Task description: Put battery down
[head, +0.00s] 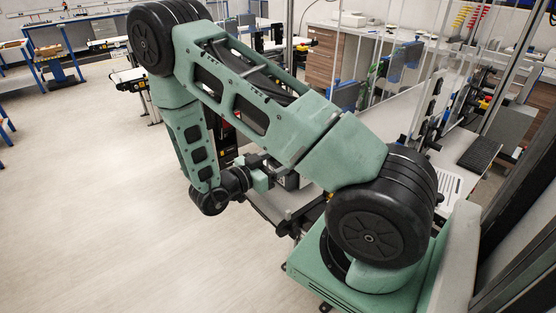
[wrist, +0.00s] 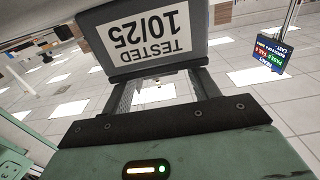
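The battery is a dark grey block with a white label reading "TESTED 10/25"; the label (wrist: 150,38) is upside down in the wrist view. My gripper (wrist: 165,90) has its two fingers reaching to the battery (wrist: 197,52), which sits between their ends. The fingertips are hidden behind the battery. In the head view my gripper (head: 270,176) points right, and the dark battery (head: 289,181) shows at its end, partly under my arm. It is close to the light conveyor surface (head: 300,198); I cannot tell whether it touches.
A screen with coloured text (wrist: 268,56) hangs at the right of the wrist view. Conveyor frames and uprights (head: 425,110) crowd the right of the head view. A wooden drawer cabinet (head: 340,58) stands behind. The floor (head: 90,190) at left is clear.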

